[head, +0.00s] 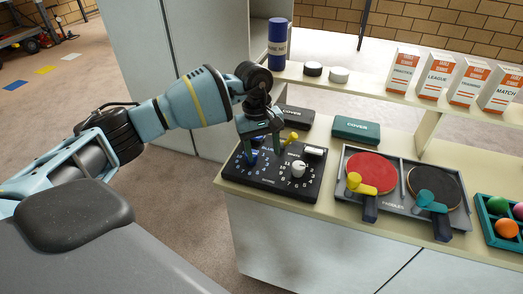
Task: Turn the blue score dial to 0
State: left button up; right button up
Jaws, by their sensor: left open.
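The black score board (272,187) lies on the left end of the bench. Its blue dial (250,158) is on the left half, ringed by white numbers. A white dial (298,170) sits in its own ring of numbers on the right half. My left gripper (259,148) reaches down over the blue dial with its fingers open and partly hides the dial and its numbers. I cannot tell which number the blue dial points to, or whether the fingers touch it. My right gripper is not in view.
Behind the board are a black case (294,117), a teal COVER case (356,130) and a small yellow piece (291,138). A paddle tray (395,213) and a teal ball crate (490,232) stand to the right. A blue cylinder (277,45) and several boxes stand on the raised shelf.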

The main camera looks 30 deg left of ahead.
pick_arm(q)
jog(key=a+r, duration=0.1)
jog(key=w+a+r+y, duration=0.1)
jog(key=a, duration=0.1)
jog(key=a+r+y, duration=0.1)
jog(key=shift+w+a+r+m, duration=0.15)
jog(key=shift+w+a+m, duration=0.15)
jog(key=shift+w+a, duration=0.1)
jog(key=shift+s+f, duration=0.15)
jog(key=shift+f, duration=3.75)
jog(key=c, duration=1)
